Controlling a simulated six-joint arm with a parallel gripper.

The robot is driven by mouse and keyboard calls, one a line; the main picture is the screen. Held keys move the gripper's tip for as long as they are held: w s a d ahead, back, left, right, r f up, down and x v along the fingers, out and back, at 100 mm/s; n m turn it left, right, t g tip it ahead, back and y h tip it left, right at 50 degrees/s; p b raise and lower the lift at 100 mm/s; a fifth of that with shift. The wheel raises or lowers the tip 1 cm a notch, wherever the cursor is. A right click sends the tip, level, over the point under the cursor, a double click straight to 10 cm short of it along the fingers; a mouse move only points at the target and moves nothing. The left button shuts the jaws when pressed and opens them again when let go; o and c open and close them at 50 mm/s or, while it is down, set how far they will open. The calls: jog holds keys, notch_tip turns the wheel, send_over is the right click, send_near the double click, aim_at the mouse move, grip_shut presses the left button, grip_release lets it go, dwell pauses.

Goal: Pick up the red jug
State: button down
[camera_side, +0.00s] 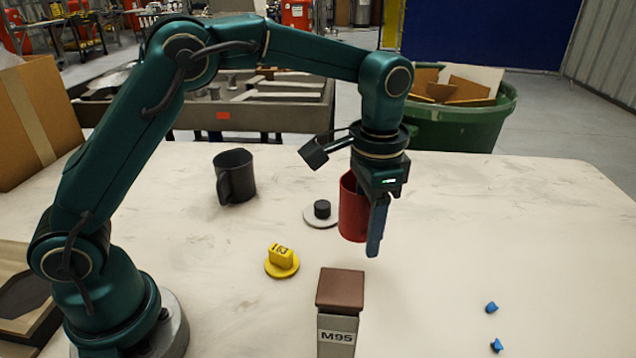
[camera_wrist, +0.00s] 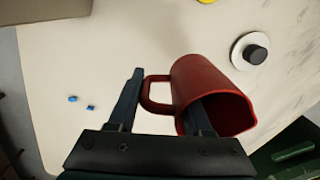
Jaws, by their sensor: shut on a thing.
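The red jug (camera_side: 352,208) is upright in the side view, partly behind the near finger of my gripper (camera_side: 374,232). In the wrist view the jug (camera_wrist: 205,88) shows its open mouth and its handle, which points left. My gripper (camera_wrist: 163,88) is shut on the jug, with one finger at the mouth, seemingly inside, and the other outside by the handle. Whether the jug's base touches the table cannot be told.
On the table (camera_side: 560,220) are a dark mug (camera_side: 234,176), a white disc with a black knob (camera_side: 322,212), a yellow knobbed piece (camera_side: 282,260), a brown-topped M95 block (camera_side: 340,290) and small blue pieces (camera_side: 491,307). A green bin (camera_side: 455,128) stands behind. The table's right side is mostly clear.

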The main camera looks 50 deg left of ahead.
aim_at(341, 184)
jog(key=shift+a+r, duration=0.55)
jog(key=shift+a, duration=0.35)
jog(key=shift+a+r, duration=0.55)
jog(key=shift+a, duration=0.35)
jog(key=shift+a+r, duration=0.55)
jog(key=shift+a, duration=0.35)
dwell(1.2)
